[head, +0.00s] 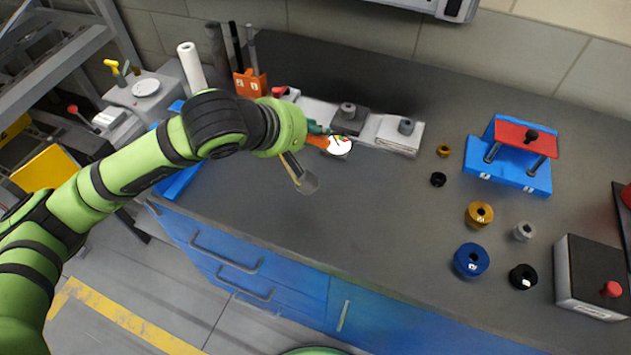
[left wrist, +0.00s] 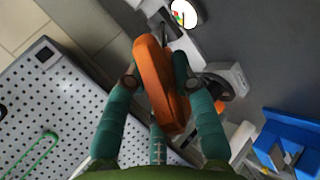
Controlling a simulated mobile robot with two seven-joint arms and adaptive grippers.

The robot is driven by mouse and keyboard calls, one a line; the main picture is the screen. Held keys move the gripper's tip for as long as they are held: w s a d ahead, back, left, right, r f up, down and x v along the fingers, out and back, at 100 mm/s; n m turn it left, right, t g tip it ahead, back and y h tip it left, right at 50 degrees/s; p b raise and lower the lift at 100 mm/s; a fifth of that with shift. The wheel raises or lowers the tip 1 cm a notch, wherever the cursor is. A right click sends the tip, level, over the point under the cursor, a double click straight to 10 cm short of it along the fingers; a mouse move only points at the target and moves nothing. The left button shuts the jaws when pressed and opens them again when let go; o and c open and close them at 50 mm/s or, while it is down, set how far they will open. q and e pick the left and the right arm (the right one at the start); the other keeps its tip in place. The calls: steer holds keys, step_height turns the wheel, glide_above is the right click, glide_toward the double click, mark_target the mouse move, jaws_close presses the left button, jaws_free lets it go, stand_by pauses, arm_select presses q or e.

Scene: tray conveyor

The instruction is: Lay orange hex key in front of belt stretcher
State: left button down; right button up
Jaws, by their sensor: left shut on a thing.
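The orange hex key (left wrist: 150,80) is between the teal fingers of my left gripper (left wrist: 158,90) in the left wrist view. A thin dark shaft points from its thick orange body towards a white disc (left wrist: 186,12). In the head view, my left gripper (head: 315,130) is over the back left of the bench, with a bit of the orange hex key (head: 318,141) showing beside it. The gripper is shut on the hex key. A blue fixture with a red top plate (head: 525,137) stands at the right; I cannot tell whether it is the belt stretcher. My right gripper is out of view.
Grey and white blocks (head: 398,137) with knobs line the bench's back. Several rings and knobs, including a blue one (head: 471,260), stand at the right. A dark box with a red button (head: 590,275) is at the far right. The bench middle (head: 370,220) is clear.

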arm_select(q)
step_height(320, 180, down, 5)
steer(key=b, duration=0.3)
steer(key=shift+w+d+f+b, duration=0.1)
steer(key=shift+f+b, duration=0.05)
steer(key=shift+b, duration=0.25)
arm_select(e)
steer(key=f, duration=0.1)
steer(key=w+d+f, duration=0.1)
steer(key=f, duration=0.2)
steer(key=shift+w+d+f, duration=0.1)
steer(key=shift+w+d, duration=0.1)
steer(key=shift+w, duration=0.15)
arm_select(q)
steer(key=c, duration=1.2)
jaws_free()
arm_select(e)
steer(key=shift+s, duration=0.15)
